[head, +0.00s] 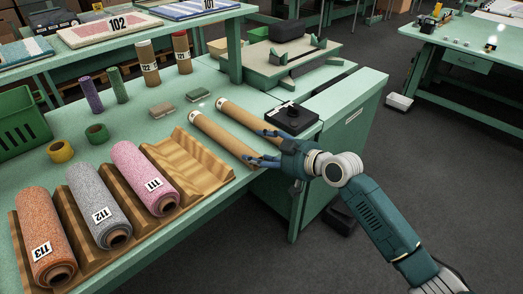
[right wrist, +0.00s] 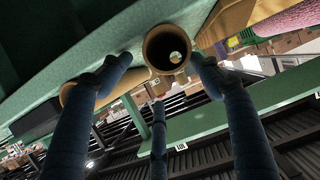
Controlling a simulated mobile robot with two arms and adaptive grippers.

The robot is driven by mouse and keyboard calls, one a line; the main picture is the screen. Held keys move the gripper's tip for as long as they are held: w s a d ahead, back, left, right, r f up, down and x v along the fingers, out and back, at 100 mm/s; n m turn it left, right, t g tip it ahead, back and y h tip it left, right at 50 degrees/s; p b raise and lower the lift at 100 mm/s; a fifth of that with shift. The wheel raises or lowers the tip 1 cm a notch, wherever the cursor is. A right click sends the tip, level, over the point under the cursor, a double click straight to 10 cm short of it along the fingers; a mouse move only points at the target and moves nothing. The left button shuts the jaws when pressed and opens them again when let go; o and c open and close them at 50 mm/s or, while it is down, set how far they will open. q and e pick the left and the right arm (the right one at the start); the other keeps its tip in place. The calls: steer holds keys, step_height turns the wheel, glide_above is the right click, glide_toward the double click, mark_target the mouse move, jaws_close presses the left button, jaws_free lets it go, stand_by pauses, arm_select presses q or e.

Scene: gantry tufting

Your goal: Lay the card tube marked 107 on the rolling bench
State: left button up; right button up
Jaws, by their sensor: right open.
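Two plain brown card tubes lie side by side on the green bench (head: 130,75): a nearer one (head: 218,136) and a farther one (head: 240,115). I can read no number on either, so I cannot tell which is 107. My right gripper (head: 259,146) is open at their near ends, by the bench's edge. In the right wrist view the open end of one tube (right wrist: 168,48) shows between its spread fingertips (right wrist: 160,65); I cannot tell whether they touch it. Another tube end (right wrist: 68,92) is partly hidden behind a finger. My left gripper is not in view.
A wooden cradle (head: 196,155) holds yarn-like rolls 113 (head: 42,230), 112 (head: 97,200) and 111 (head: 143,172); its right grooves are empty. A black block (head: 291,117) sits right of the tubes. Upright tubes (head: 147,60) stand behind. Open floor lies in front.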

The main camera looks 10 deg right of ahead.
steer(key=v, duration=1.2)
steer(key=w+d+f+m+h, duration=0.15)
steer(key=d+f, duration=0.35)
steer(key=f, duration=0.6)
steer(key=d+f+m+h, duration=0.3)
steer(key=d+f, duration=0.1)
steer(key=f, duration=0.6)
steer(key=s+d+f+g+h, duration=0.1)
steer(key=s+f, duration=0.2)
steer(key=f, duration=0.3)
steer(key=s+d+f+m+g+h, duration=0.1)
steer(key=s+d+f, duration=0.1)
steer(key=f, duration=0.3)
steer(key=s+d+f+g, duration=0.1)
steer(key=s+f, duration=0.2)
steer(key=f, duration=0.3)
steer(key=s+a+f+g+h, duration=0.1)
steer(key=s+f+g, duration=0.1)
steer(key=s+f, duration=1.15)
steer(key=s+a+f+g+h, duration=0.1)
steer(key=s+f+g, duration=0.2)
steer(key=s+f, duration=1)
steer(key=s+a+g, duration=0.2)
steer(key=s+a, duration=0.2)
steer(key=s, duration=1.4)
steer(key=shift+a, duration=0.15)
